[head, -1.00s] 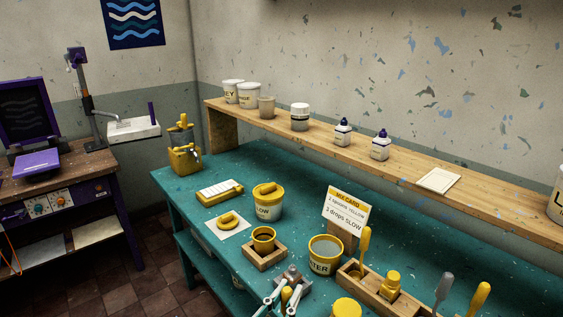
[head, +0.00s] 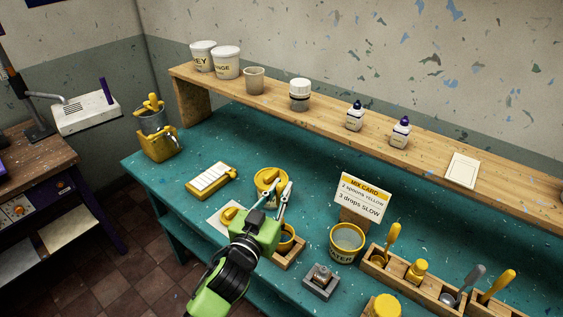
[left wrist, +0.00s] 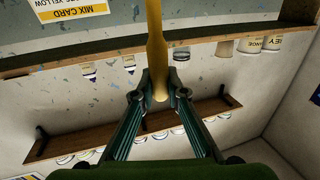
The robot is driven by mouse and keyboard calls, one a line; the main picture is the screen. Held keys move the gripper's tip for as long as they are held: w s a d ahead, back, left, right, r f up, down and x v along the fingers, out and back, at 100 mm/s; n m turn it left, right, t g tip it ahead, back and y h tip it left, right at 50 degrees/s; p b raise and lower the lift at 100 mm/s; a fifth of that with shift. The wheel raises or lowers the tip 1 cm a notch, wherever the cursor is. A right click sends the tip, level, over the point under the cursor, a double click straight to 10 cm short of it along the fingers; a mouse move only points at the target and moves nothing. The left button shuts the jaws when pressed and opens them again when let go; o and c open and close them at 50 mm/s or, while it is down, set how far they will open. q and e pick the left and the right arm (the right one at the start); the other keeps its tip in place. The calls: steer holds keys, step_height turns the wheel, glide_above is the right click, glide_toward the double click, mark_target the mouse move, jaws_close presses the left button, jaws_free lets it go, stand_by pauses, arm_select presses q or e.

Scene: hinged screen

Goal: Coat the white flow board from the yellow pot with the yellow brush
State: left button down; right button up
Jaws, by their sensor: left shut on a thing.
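My left gripper (head: 279,190) is shut on the yellow brush, whose handle (left wrist: 157,50) stands between the fingers in the left wrist view. The brush's bristle end is hidden in both views. The white lined board (head: 209,177), in a yellow base, lies left of the tub. My right gripper is not in view.
A white sheet (head: 219,222) with a yellow piece lies left of my gripper. A grey stand (head: 320,281), water tub (head: 346,243), mix card (head: 362,196) and wooden rack (head: 392,270) are to the right. A raised shelf (head: 330,123) runs behind.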

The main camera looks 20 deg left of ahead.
arm_select(q)
steer(key=shift+w+d+r+p, duration=0.1)
steer(key=shift+w+r+p, duration=0.25)
steer(key=shift+w+r, duration=0.4)
steer(key=shift+f, duration=0.15)
steer(key=shift+w+f+b, duration=0.1)
steer(key=shift+f+b, duration=0.25)
steer(key=shift+f, duration=0.05)
step_height(320, 180, down, 11)
steer(key=b, duration=1)
steer(key=shift+f, duration=0.15)
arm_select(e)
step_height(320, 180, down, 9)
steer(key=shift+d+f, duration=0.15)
arm_select(q)
steer(key=shift+a, duration=0.2)
steer(key=shift+s+a, duration=0.1)
steer(key=shift+s, duration=0.45)
steer(key=shift+w, duration=0.2)
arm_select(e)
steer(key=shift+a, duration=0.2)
